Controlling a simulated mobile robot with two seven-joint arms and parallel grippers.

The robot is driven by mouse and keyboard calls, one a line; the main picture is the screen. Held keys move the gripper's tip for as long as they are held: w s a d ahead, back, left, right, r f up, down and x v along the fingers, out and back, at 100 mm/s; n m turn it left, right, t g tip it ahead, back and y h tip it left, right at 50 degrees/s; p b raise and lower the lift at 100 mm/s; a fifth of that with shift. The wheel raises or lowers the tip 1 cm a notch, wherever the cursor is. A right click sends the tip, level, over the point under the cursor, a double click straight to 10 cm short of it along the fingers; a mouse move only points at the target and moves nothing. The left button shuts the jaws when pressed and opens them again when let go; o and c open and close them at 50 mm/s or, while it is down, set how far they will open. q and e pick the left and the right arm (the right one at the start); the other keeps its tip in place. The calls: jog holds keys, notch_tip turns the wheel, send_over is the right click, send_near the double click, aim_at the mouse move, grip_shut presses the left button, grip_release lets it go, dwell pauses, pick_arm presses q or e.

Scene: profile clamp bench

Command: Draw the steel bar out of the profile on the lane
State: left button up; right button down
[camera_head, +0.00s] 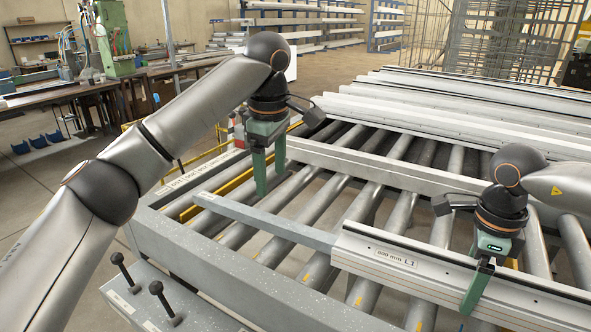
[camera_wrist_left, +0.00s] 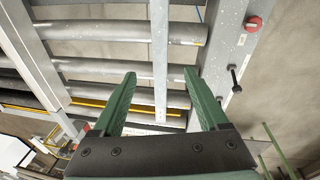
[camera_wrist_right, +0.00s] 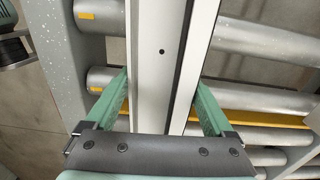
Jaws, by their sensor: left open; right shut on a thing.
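The profile (camera_head: 415,268), a pale grey length labelled "800 mm L1", lies across the rollers at the front right. The steel bar (camera_head: 265,219), a plain grey flat bar, sticks out of its left end. My right gripper (camera_head: 480,285) is shut on the profile, one finger on each side; the profile also shows in the right wrist view (camera_wrist_right: 150,50). My left gripper (camera_head: 270,178) is open and empty, pointing down near the bar's exposed part. In the left wrist view the bar (camera_wrist_left: 159,60) shows between the open fingers, touching neither. The bar's part inside the profile is hidden.
The lane's rollers (camera_head: 305,209) run under the bar and profile. A grey side rail (camera_head: 230,268) with black-knobbed levers (camera_head: 157,288) borders the front left. Several long profiles (camera_head: 460,110) lie behind, beyond a cross rail (camera_head: 375,163). Rollers left of the bar's free end are bare.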

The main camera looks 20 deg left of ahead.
aim_at(272, 219)
pick_arm(q)
jog(key=shift+r, duration=0.15)
jog(key=f, duration=0.4)
jog(key=w+f, duration=0.1)
jog(key=f, duration=0.3)
jog(key=a+f, duration=0.1)
jog(key=f, duration=0.3)
jog(key=shift+w, duration=0.4)
jog(key=shift+c, duration=0.4)
grip_shut()
jog(key=shift+r, duration=0.1)
dwell(0.6)
